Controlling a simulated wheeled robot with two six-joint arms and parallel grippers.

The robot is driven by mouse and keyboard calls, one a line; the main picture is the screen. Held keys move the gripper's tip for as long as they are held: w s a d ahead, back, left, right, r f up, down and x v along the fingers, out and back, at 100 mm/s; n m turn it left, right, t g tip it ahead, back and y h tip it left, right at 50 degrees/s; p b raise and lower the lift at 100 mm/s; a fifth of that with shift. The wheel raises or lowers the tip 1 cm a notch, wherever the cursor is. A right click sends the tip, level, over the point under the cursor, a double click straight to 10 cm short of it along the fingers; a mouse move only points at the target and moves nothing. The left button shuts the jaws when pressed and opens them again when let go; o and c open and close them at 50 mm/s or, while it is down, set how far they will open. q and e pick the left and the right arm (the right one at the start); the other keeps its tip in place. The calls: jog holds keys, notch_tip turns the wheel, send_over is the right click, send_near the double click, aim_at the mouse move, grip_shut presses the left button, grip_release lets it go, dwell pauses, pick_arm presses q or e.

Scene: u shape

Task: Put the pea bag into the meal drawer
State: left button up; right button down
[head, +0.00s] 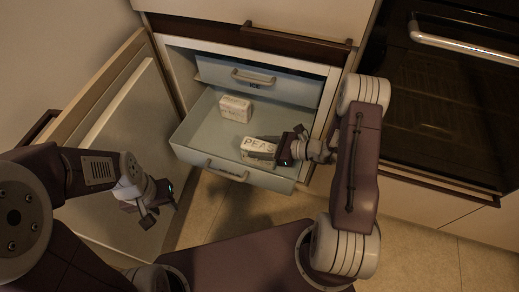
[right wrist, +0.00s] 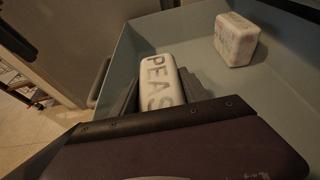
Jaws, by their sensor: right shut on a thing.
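The pea bag (head: 258,147) is a white block lettered PEAS. It is in my right gripper (head: 283,148), which is shut on it, over the right front part of the open lower drawer (head: 205,133). It also shows in the right wrist view (right wrist: 160,82), at the fingers; whether it touches the drawer floor I cannot tell.
Another white box (head: 236,108) with faint print sits at the back of the open drawer; it is also in the right wrist view (right wrist: 236,40). The open freezer door (head: 130,150) stands left. An oven (head: 445,90) is right. The drawer's left front floor is clear.

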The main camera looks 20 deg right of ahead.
jog(key=shift+r, duration=0.15)
jog(key=shift+f+b, duration=0.35)
jog(key=shift+f, duration=0.2)
jog(key=c, duration=0.6)
grip_release()
